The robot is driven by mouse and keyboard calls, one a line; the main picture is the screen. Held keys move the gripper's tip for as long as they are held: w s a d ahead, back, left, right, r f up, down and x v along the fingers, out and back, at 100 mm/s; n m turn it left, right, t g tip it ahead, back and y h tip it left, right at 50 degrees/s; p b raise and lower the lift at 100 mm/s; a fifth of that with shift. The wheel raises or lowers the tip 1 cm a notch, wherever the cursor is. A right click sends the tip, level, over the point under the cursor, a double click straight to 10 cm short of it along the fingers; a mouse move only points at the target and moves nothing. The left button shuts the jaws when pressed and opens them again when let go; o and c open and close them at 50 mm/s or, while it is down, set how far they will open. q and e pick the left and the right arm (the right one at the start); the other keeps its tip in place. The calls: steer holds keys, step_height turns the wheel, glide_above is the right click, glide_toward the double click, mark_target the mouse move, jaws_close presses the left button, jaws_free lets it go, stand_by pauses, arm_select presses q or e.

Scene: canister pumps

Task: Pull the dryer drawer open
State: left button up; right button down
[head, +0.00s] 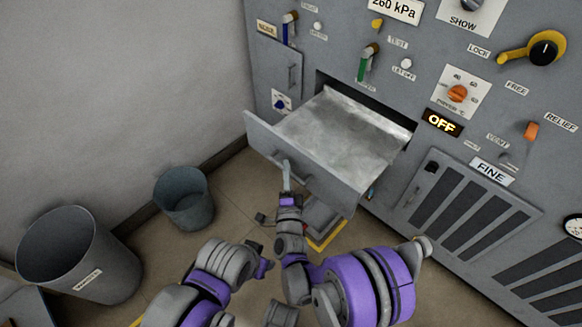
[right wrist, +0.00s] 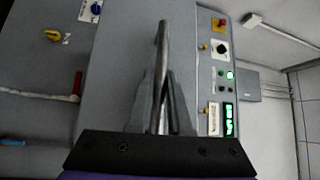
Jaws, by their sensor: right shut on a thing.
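The dryer drawer (head: 335,132) stands pulled out of the grey machine front, and its bare metal inside looks empty. Its front panel (head: 334,186) faces me, with a bar handle at its middle. My right gripper (head: 287,172) is shut on the drawer handle. In the right wrist view, the handle bar (right wrist: 161,45) runs between the two fingers of the right gripper (right wrist: 160,85). My left gripper (head: 264,262) is low, in front of the drawer and apart from it. Its jaws are too small and covered to read.
A large grey bin (head: 80,262) and a smaller bin (head: 184,198) stand on the floor to the left. The machine front (head: 400,75) carries levers, knobs and labels. A lit OFF sign (head: 442,123) is right of the drawer.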

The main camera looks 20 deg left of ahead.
arm_select(q)
steer(key=shift+s+a, duration=0.1)
steer(key=shift+s, duration=0.25)
arm_select(e)
steer(key=shift+s+a, duration=0.2)
steer(key=shift+s, duration=0.4)
steer(key=c, duration=0.8)
jaws_free()
steer(key=shift+c, duration=0.2)
